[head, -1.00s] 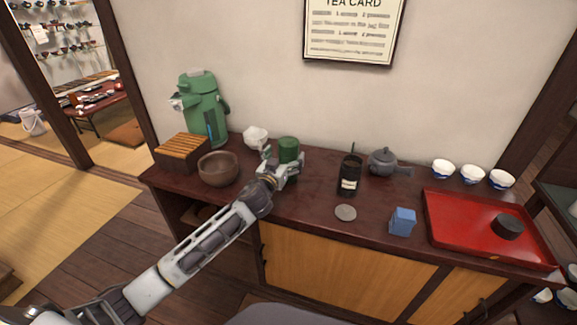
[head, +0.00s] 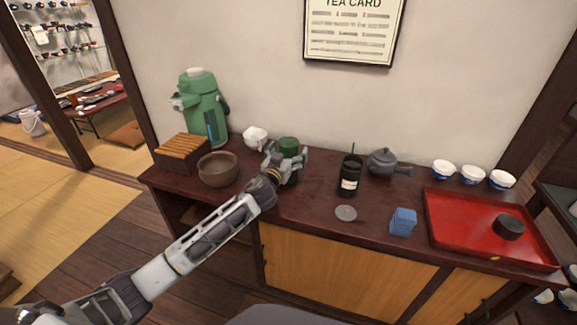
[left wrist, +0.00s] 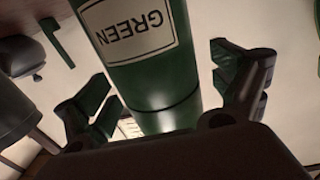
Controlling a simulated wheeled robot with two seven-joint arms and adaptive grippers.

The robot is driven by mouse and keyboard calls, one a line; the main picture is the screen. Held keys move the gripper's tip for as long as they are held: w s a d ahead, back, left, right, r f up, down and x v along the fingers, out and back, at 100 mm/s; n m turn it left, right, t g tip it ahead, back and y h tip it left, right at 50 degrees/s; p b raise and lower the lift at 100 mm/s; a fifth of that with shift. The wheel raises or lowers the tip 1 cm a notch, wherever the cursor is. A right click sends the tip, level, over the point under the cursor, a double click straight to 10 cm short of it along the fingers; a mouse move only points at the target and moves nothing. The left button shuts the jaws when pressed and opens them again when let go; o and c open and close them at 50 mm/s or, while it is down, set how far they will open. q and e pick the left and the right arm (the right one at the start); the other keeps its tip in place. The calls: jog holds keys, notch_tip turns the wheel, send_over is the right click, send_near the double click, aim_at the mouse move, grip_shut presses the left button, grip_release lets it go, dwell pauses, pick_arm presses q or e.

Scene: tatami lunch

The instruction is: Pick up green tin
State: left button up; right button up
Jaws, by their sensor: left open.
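The green tin (head: 289,146) stands on the dark wooden counter, left of the black canister. My left gripper (head: 287,163) is at the tin, in front of it, and hides part of its body. In the left wrist view the tin (left wrist: 150,60), with its label reading GREEN, lies between the two open fingers (left wrist: 165,105). Gaps show between the tin and both fingers, so the gripper is open around it and not closed on it. My right gripper is not in view.
A brown bowl (head: 218,170) is close on the left, with a white crumpled-looking item (head: 255,137) behind. The black canister (head: 350,178), a grey teapot (head: 383,161) and a grey disc (head: 346,213) are to the right. A blue box (head: 403,222) and red tray (head: 462,245) are farther right.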

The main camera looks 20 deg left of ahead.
pick_arm(q)
jog(key=c, duration=1.6)
jog(key=shift+r, duration=0.15)
jog(key=shift+c, duration=0.2)
jog(key=shift+r, duration=0.5)
notch_tip(320, 180, up, 8)
jog(key=p, duration=0.3)
jog(key=shift+f, duration=0.15)
jog(key=shift+r, duration=0.55)
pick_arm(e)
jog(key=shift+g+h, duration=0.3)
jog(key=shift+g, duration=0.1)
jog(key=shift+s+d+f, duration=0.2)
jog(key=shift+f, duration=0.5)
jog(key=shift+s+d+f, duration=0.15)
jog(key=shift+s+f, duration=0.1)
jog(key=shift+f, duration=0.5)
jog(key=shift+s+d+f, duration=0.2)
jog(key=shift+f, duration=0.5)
